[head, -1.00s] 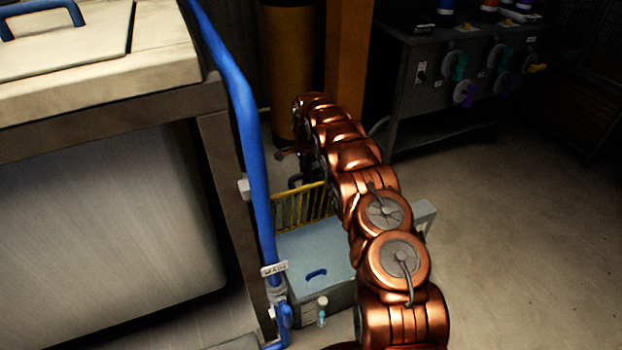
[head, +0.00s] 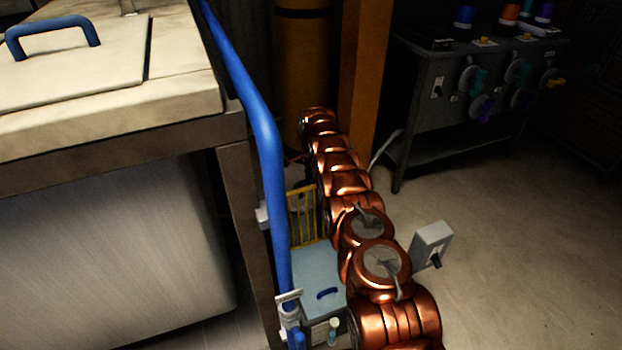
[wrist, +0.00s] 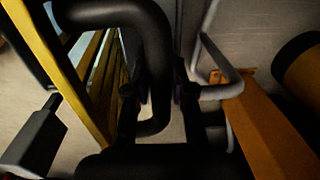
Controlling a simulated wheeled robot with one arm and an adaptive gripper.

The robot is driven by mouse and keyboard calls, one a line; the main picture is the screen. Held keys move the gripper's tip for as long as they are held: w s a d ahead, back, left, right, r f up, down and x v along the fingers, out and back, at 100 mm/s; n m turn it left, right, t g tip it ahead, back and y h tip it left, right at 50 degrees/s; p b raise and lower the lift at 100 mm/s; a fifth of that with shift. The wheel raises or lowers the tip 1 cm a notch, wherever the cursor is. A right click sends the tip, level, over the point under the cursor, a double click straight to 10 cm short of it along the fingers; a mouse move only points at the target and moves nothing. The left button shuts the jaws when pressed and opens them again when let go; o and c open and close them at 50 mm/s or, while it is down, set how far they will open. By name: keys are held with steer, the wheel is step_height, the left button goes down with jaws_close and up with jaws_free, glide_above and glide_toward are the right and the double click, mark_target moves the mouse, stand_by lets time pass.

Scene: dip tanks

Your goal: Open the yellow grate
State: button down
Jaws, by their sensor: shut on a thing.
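The yellow grate (head: 303,216) stands low behind a pale blue-grey box in the head view, partly hidden by my copper arm. In the wrist view the grate's yellow frame and slats (wrist: 88,100) run along the left side at a slant. A thick, dark bent handle (wrist: 152,40) reaches from the grate's side across and down between my fingers. My gripper (wrist: 158,95) is shut on this dark handle. In the head view my gripper is hidden at the far end of the arm.
A pale tank (head: 100,240) with a blue pipe (head: 262,130) stands close on the left. The blue-grey box (head: 313,272) sits beside my arm. A small grey switch box (head: 432,243) is right of the arm. An orange post (head: 366,75) stands behind.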

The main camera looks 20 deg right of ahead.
steer(key=shift+w+r, duration=0.1)
steer(key=shift+w, duration=0.45)
steer(key=c, duration=1)
jaws_free()
steer(key=shift+s, duration=0.1)
steer(key=r, duration=1.1)
steer(key=shift+s+r, duration=0.3)
steer(key=shift+s, duration=0.05)
